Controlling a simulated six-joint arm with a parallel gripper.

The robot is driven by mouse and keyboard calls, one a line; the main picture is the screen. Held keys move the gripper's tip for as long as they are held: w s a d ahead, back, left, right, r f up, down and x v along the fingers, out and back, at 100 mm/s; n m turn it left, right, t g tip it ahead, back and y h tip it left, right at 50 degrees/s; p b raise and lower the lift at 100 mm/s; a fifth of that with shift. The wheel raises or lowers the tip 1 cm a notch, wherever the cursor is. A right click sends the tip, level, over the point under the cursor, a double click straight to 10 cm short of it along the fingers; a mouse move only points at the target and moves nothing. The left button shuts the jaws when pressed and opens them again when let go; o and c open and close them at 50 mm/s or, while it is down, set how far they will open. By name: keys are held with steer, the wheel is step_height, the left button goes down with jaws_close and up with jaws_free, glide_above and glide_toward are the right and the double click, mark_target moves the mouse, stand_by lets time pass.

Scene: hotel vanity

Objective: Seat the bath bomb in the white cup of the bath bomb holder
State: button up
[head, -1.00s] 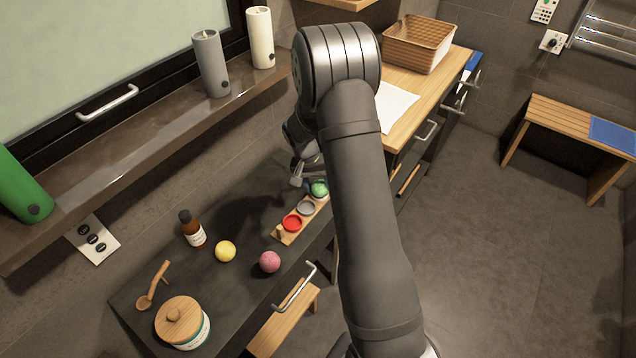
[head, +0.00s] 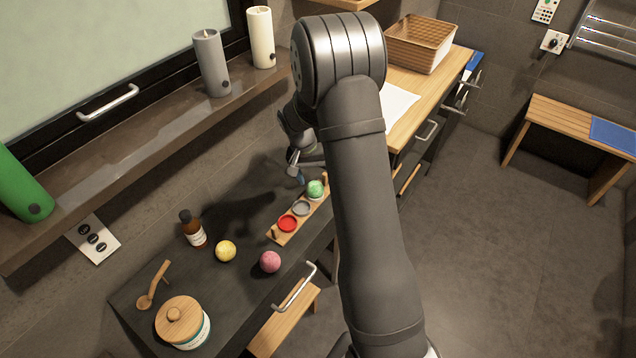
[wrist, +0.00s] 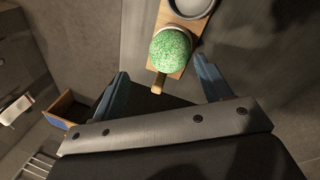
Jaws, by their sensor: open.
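A speckled green bath bomb (head: 315,188) sits at the far end of the wooden bath bomb holder (head: 282,238) on the dark counter. In the wrist view a pale rim shows around the lower part of the green bath bomb (wrist: 171,49), so it rests in the end cup (wrist: 153,61), whose inside it hides. The holder's grey cup (head: 301,207) and red cup (head: 288,223) are empty. My gripper (head: 299,178) is open and empty beside the far end of the holder. In the wrist view its fingers (wrist: 162,72) are spread apart, short of the green bath bomb.
A yellow ball (head: 225,251) and a pink ball (head: 269,262) lie near the holder. A ledge with candles (head: 211,62) runs along the wall behind.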

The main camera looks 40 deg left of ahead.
steer(key=v, duration=1.3)
steer(key=shift+r, duration=0.3)
steer(key=x, duration=1.6)
steer(key=shift+f, duration=0.2)
steer(key=shift+w+f, duration=0.1)
steer(key=shift+f, duration=0.2)
